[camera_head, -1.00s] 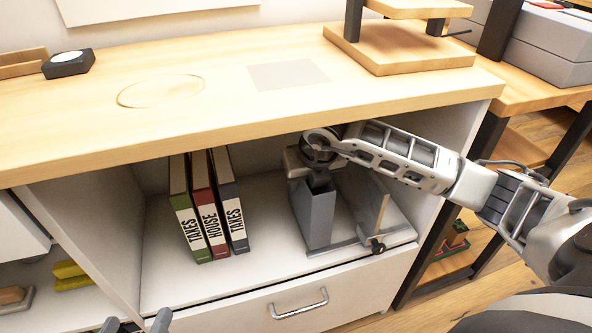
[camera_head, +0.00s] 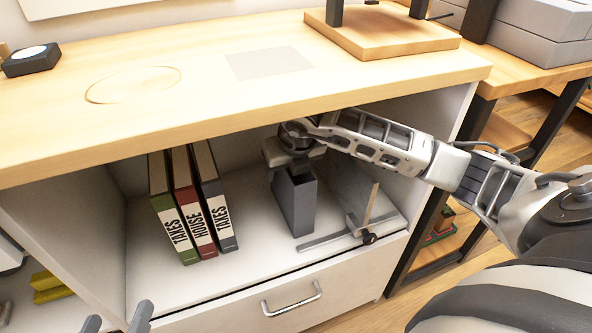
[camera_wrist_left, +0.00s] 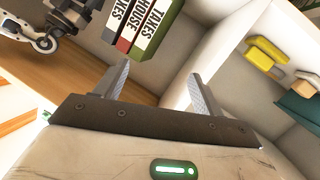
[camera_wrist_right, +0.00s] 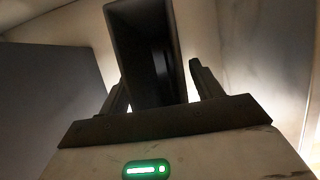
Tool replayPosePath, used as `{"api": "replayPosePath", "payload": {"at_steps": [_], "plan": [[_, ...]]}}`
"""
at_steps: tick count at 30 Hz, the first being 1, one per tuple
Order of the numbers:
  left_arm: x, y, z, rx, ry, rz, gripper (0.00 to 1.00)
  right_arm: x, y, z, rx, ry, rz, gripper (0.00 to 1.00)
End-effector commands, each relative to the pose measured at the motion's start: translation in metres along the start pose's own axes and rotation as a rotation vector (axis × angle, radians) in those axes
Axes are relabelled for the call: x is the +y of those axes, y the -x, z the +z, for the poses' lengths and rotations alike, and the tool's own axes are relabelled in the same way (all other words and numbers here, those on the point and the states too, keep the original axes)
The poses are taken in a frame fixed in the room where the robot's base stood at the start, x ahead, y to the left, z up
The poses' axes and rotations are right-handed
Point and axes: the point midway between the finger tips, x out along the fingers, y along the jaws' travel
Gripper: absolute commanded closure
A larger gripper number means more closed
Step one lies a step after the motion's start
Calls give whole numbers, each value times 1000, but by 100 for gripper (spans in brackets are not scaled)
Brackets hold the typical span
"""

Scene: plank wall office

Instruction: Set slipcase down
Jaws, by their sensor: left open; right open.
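The grey slipcase (camera_head: 296,208) stands upright on the white cabinet shelf, right of the binders. It appears open at the top. My right gripper (camera_head: 298,172) is over its top end, partly hidden under the cabinet top. In the right wrist view the dark slipcase (camera_wrist_right: 145,45) lies between the spread fingers of my right gripper (camera_wrist_right: 158,78); whether they touch it I cannot tell. My left gripper (camera_head: 118,322) is open and empty at the bottom left, in front of the cabinet. It also shows in the left wrist view (camera_wrist_left: 158,75).
Several binders, green (camera_head: 170,220), red (camera_head: 195,215) and dark grey (camera_head: 218,210), lean on the shelf left of the slipcase. A bookend-like piece (camera_head: 368,215) stands to its right. The cabinet top (camera_head: 200,110) overhangs; a drawer (camera_head: 270,300) is below.

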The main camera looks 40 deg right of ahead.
Motion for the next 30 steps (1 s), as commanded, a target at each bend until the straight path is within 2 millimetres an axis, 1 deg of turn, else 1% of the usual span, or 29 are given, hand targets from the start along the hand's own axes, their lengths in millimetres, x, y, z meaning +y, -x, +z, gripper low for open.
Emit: {"api": "replayPosePath", "payload": {"at_steps": [2,5,12,15,18,21,27,29,30], "plan": [[0,1,-5,-6,-17,-8,31,0,12,2,-3,1,0,35],[-1,2,-2,-18,-36,-17,31,-1,18,-16,2,4,-2,35],[-5,4,4,-54,-72,-37,31,0,39,-67,2,5,-1,35],[-7,5,8,-67,-80,-44,31,0,46,-85,2,3,-1,35],[-7,6,10,-73,-86,-48,31,0,51,-98,1,2,0,35],[-7,6,10,-75,-88,-49,31,0,54,-106,0,1,0,35],[-7,6,10,-76,-89,-50,31,1,55,-112,3,1,4,35],[-7,6,10,-76,-89,-50,31,8,54,-118,24,7,35,35],[-7,6,10,-75,-90,-50,31,18,54,-125,52,15,78,35]]}}
